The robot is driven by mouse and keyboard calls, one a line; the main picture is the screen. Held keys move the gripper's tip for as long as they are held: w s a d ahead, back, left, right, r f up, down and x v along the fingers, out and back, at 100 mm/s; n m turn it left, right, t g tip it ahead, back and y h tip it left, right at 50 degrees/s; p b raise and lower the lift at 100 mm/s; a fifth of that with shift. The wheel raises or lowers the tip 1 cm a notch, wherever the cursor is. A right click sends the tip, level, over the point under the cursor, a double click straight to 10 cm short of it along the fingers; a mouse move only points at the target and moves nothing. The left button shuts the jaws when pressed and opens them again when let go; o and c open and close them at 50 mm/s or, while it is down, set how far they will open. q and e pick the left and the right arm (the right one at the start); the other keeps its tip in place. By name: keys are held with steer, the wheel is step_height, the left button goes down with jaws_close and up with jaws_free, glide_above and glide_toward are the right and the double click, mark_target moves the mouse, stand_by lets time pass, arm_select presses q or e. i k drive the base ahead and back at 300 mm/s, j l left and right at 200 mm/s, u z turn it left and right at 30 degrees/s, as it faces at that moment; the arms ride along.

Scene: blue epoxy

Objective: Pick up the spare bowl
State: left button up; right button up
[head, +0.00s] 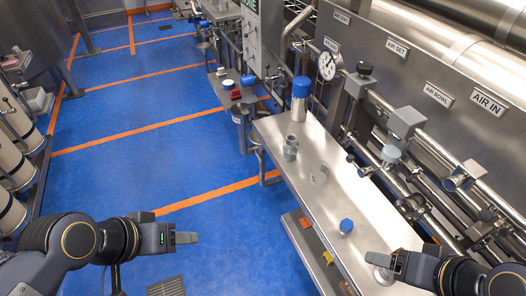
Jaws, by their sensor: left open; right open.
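A small clear, bowl-like piece (318,174) stands on the steel shelf (375,207); it may be the spare bowl, but I cannot tell for sure. A grey fitting (290,147) stands behind it and a blue cap (346,226) lies nearer to me. My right gripper (376,262) is open at the near end of the shelf, beyond the blue cap from the clear piece. A small round metal part (383,276) shows just below its fingers. My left gripper (196,238) is open over the blue floor, left of the shelf and far from these things.
A steel cylinder with a blue top (300,98) stands at the shelf's far end. Pipes, valves and a gauge (327,66) line the wall along the shelf's right side. Coloured pieces (327,257) sit on a lower ledge. The blue floor (130,180) is open at left.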

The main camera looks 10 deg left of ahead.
mark_target(291, 144)
steer(key=i+j, duration=0.15)
steer(key=j, duration=0.15)
steer(key=i+j+z, duration=0.1)
steer(key=j, duration=0.2)
steer(key=i+j, duration=0.15)
steer(key=j, duration=0.15)
steer(key=i+j+z, duration=0.15)
steer(key=j, duration=0.15)
steer(key=k, duration=0.05)
